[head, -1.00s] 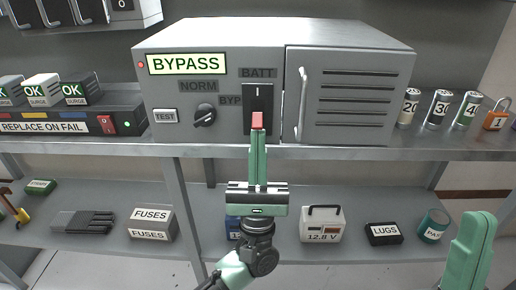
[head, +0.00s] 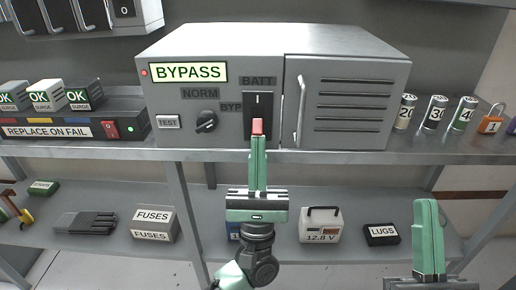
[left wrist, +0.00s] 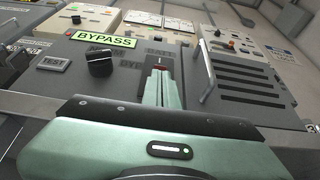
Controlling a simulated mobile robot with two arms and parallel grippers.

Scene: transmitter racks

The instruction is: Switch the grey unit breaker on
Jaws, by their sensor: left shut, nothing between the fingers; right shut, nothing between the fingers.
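The grey unit (head: 226,140) stands on the upper shelf, with a lit BYPASS sign (head: 188,73). Its breaker is a black rocker (head: 258,103) under the BATT label, with a white "I" on its upper part; it is partly hidden in the left wrist view. My left gripper (head: 257,127) is shut and empty, its red tips in front of the rocker's lower end. It also shows in the left wrist view (left wrist: 159,72). I cannot tell whether the tips touch the rocker. My right gripper (head: 427,205) is shut and empty at the lower right, away from the unit.
A black knob (head: 206,122) and TEST button (head: 168,122) are left of the rocker. A door handle (head: 301,105) stands out close to its right. The shelf edge (head: 350,157) runs below the unit. Numbered cylinders (head: 434,112) and a padlock (head: 490,123) stand at the right.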

